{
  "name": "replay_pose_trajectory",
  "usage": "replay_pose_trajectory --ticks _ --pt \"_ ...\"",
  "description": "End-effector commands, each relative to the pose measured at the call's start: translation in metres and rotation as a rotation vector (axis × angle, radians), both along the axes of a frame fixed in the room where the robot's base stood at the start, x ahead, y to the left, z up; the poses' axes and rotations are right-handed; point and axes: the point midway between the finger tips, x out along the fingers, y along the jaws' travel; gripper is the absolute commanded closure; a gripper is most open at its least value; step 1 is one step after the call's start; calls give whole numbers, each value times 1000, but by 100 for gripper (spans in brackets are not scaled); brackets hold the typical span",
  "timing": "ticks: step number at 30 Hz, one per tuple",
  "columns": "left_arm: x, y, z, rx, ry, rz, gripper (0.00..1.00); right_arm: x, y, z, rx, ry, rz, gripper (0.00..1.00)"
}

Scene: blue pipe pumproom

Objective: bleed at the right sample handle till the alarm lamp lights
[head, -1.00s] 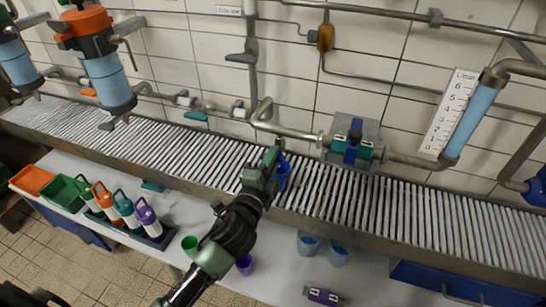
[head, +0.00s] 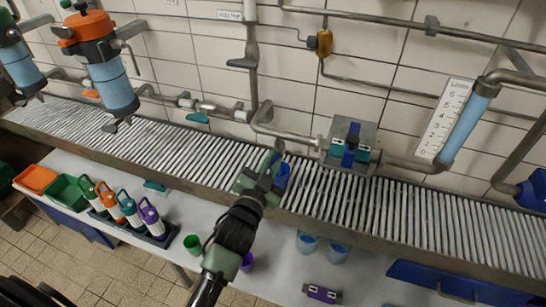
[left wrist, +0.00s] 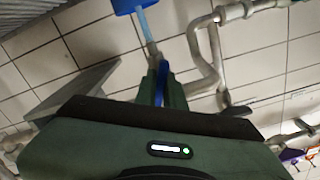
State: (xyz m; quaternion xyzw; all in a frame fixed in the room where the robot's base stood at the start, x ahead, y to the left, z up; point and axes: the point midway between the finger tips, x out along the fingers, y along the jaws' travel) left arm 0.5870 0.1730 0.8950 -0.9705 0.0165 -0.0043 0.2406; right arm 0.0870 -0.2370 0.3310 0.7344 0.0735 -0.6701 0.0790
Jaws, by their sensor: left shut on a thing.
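My left gripper (head: 268,168) is in front of the bent grey pipe at the middle of the head view. In the left wrist view it (left wrist: 162,88) is shut on a narrow blue handle (left wrist: 161,80). A light-blue strip (left wrist: 146,26), which looks like a stream, runs between the grey outlet and a blue cup (left wrist: 126,5). The cup shows partly behind the gripper in the head view (head: 283,178), over the slatted rack. I cannot make out a lit alarm lamp; a small amber fitting (head: 324,43) is on the wall. My right gripper is not in view.
A blue valve block (head: 350,145) and a sloping blue gauge tube (head: 470,122) with a scale (head: 443,118) are right of the gripper. Blue-filled filter housings (head: 110,88) hang at left. Bottles (head: 148,216), bins (head: 67,193) and cups (head: 306,244) stand along the front bench.

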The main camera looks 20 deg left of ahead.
Motion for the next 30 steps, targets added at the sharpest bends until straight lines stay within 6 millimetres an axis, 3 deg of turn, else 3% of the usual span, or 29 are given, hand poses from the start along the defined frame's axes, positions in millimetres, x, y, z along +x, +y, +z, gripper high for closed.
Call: replay_pose_trajectory --ticks 10,27,28,30 --pt "0 0 -1 -147 9 1 100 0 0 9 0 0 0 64" --pt "0 0 -2 -173 10 1 100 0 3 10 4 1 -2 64" --pt "0 0 -2 -173 10 1 82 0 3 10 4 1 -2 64" --pt "0 0 -2 -172 9 0 68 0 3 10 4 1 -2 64"
